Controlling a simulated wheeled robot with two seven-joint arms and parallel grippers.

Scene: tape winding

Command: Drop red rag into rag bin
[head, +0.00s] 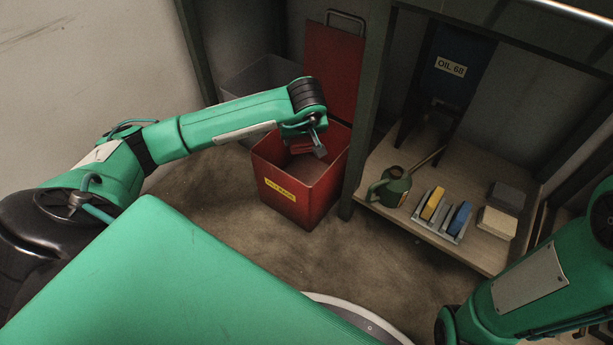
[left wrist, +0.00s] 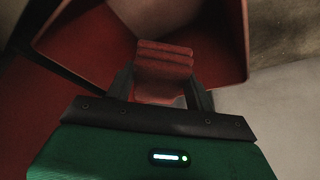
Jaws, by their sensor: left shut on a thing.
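The red rag (left wrist: 163,72) is folded and sits between the fingers of my left gripper (left wrist: 160,88) in the left wrist view. The gripper is shut on it. In the head view my left gripper (head: 318,142) is over the opening of the red rag bin (head: 290,195), and a bit of the rag (head: 301,147) shows beside it. The bin has a yellow label and its lid (head: 333,70) stands open at the back. The bin's rim also shows in the left wrist view (left wrist: 243,45). My right gripper is out of view.
A grey bin (head: 255,78) stands behind the red bin. To the right is a shelf (head: 385,160) with a green oil can (head: 392,188), a rack with yellow and blue blocks (head: 440,215), and two pale and grey blocks (head: 497,222). A shelf post stands close beside the bin.

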